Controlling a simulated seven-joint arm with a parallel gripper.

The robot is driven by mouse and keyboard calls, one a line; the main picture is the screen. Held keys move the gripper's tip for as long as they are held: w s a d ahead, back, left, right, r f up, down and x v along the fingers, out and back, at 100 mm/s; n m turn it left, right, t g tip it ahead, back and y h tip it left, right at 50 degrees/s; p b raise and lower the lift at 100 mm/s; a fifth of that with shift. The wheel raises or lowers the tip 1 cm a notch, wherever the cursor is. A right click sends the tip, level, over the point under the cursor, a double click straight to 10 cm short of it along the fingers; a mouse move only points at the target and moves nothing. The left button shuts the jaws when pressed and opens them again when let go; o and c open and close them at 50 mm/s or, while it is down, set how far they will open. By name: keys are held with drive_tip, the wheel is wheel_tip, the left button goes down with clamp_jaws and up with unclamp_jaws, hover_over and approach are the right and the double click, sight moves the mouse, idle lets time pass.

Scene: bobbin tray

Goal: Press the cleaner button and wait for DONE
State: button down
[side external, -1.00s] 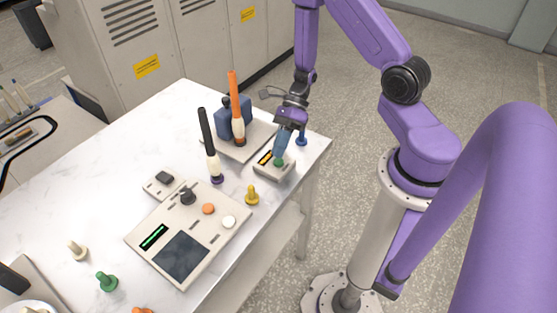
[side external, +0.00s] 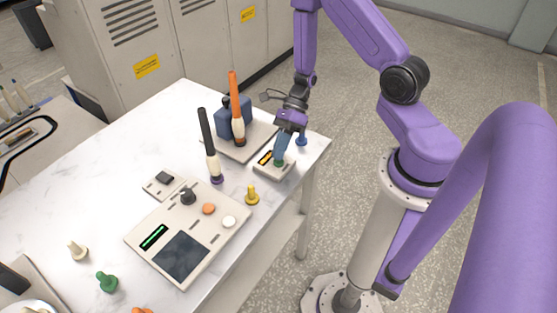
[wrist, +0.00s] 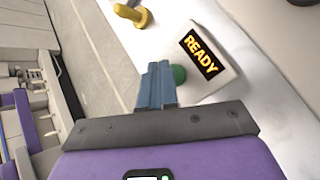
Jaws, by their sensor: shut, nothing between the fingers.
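The cleaner is a small pale box (side external: 268,172) near the table's far right corner. Its display (wrist: 199,51) reads READY in orange letters in the wrist view. A round green button (wrist: 180,74) sits beside the display. My gripper (wrist: 157,66) is shut and empty, its blue fingers together. In the side view my fingertips (side external: 279,156) are right at the green button; whether they touch it I cannot tell. In the wrist view the fingers cover part of the button.
A black-topped tool (side external: 206,140) stands nearby. A control panel (side external: 160,263) lies in front. A blue piece (side external: 302,140) stands behind the cleaner.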

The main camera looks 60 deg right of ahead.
drive_tip(key=shift+f, duration=0.4)
idle(0.4)
drive_tip(key=shift+r, duration=0.85)
drive_tip(key=shift+r, duration=2.5)
drive_tip(key=shift+a, duration=0.1)
